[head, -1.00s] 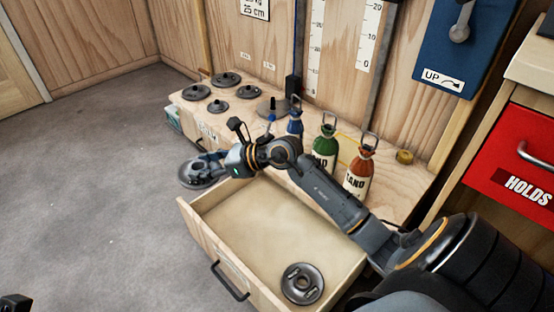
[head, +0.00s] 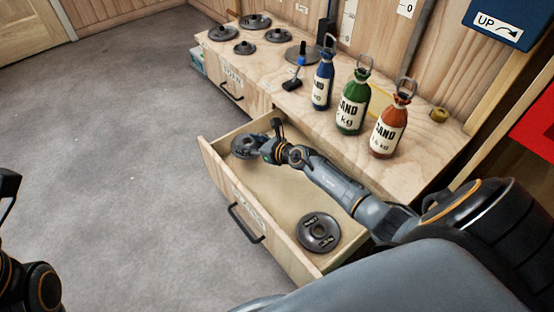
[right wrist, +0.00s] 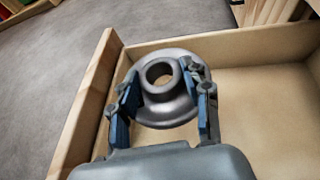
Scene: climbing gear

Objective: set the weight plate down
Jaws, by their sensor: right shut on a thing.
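My right gripper (head: 259,149) is shut on a dark grey weight plate (head: 242,145) at the far left end of the open wooden drawer (head: 236,194). In the right wrist view the blue-padded fingers (right wrist: 162,88) stand on either side of the plate's raised hub (right wrist: 166,104). The plate looks roughly level and is within the drawer's outline; I cannot tell whether it touches the drawer floor. A second weight plate (head: 318,232) lies flat in the near right end of the drawer. Part of my left arm shows at the left edge, its gripper out of view.
Blue (head: 323,80), green (head: 352,105) and orange (head: 389,128) sand bottles stand on the bench top (head: 300,110). Several plates (head: 245,47) lie at its far left. The drawer floor (head: 280,190) between the two plates is bare.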

